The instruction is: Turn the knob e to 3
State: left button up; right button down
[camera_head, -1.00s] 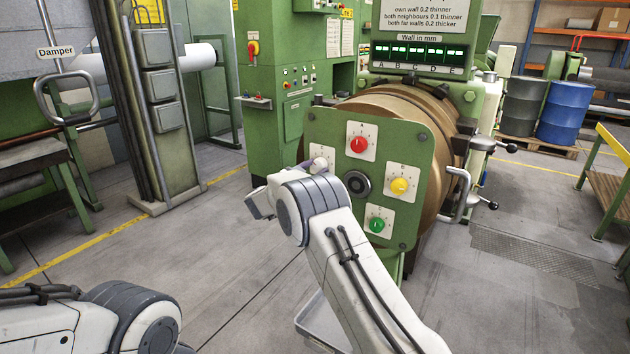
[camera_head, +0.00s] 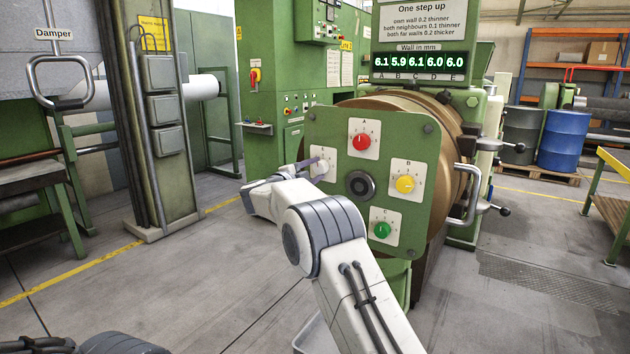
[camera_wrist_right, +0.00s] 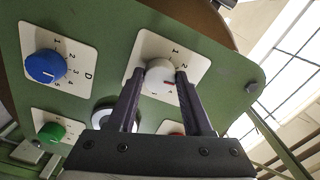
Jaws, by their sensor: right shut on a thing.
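The white knob (camera_head: 319,168) sits at the upper left of the green panel (camera_head: 330,128); its letter is too small to read. In the right wrist view the white knob (camera_wrist_right: 160,73) is between the dark fingers of my right gripper (camera_wrist_right: 161,78), which is shut on it. Its plate shows a 1 and a 2; a small red mark shows on the knob, but the fingers hide other numbers. In the head view the right gripper (camera_head: 306,164) reaches the knob from the left. My left gripper is out of view; only part of that arm shows at the bottom left.
The panel also has a red knob (camera_head: 361,142), a yellow knob (camera_head: 404,184) and a green knob (camera_head: 382,230). A blue knob (camera_wrist_right: 45,66) marked D shows in the wrist view. The wall display (camera_head: 418,61) reads 6.1, 5.9, 6.1, 6.0, 6.0. A curved handle (camera_head: 470,200) stands right of the panel.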

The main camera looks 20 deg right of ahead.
jog(key=shift+f+m+b, duration=0.1)
jog(key=shift+m+b, duration=0.45)
jog(key=shift+m, duration=0.15)
jog(key=shift+c, duration=1.6)
grip_release()
jog(key=b+v, duration=0.2)
jog(key=v, duration=0.8)
jog(key=shift+b, duration=0.4)
jog(key=shift+s+a, duration=0.15)
